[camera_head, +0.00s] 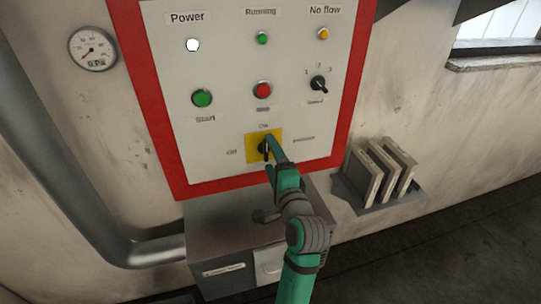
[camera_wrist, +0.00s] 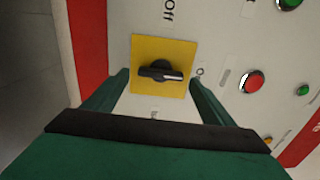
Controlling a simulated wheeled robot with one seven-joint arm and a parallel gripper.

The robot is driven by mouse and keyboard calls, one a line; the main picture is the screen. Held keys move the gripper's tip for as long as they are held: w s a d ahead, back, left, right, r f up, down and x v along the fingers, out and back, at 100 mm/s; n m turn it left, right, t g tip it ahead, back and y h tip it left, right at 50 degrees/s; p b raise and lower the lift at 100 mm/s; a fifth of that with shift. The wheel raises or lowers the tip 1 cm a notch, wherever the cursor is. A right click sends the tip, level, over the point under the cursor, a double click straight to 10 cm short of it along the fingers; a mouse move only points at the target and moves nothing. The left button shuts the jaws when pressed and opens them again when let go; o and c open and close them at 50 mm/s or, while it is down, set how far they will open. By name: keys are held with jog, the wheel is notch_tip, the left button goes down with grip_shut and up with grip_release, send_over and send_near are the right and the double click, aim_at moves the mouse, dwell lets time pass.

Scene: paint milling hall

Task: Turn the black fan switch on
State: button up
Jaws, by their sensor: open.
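The black fan switch (camera_head: 263,148) sits on a yellow square plate (camera_head: 250,152) low on the white control panel. "On" is printed above the plate, "Off" to its left, and a label I cannot read to its right. In the wrist view the switch (camera_wrist: 160,71) has its bar lying across the picture, with a pale mark on the half towards the "On" side. My gripper (camera_wrist: 158,78) is open, with one finger on either side of the switch and gaps showing between fingers and bar. In the head view my gripper (camera_head: 268,150) partly covers the switch.
A green start button (camera_head: 202,98), a red button (camera_head: 262,90) and a small black selector (camera_head: 318,84) sit above on the panel. A metal box (camera_head: 225,235) is below. A holder with several grey plates (camera_head: 378,172) is right; a pipe (camera_head: 60,165) runs left.

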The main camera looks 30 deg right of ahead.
jog(key=s+a, duration=0.1)
jog(key=s, duration=0.8)
jog(key=shift+s+a, duration=0.2)
jog(key=s+a+f+n+g, duration=0.1)
jog(key=s+a+f+n, duration=0.4)
jog(key=f, duration=0.5)
jog(key=s+a+f+n+g, duration=0.1)
jog(key=s+a+f+n, duration=0.2)
jog(key=s+a+f, duration=0.5)
jog(key=s+a+f+n+y, duration=0.1)
jog(key=s+a+f+n, duration=0.2)
jog(key=s+a+n, duration=0.3)
jog(key=s+a+f+n+y, duration=0.1)
jog(key=s+a+f+n, duration=0.3)
jog(key=s, duration=0.9)
jog(key=shift+s+a+n+y, duration=0.3)
jog(key=shift+a+n+y, duration=0.1)
jog(key=shift+a+n, duration=0.75)
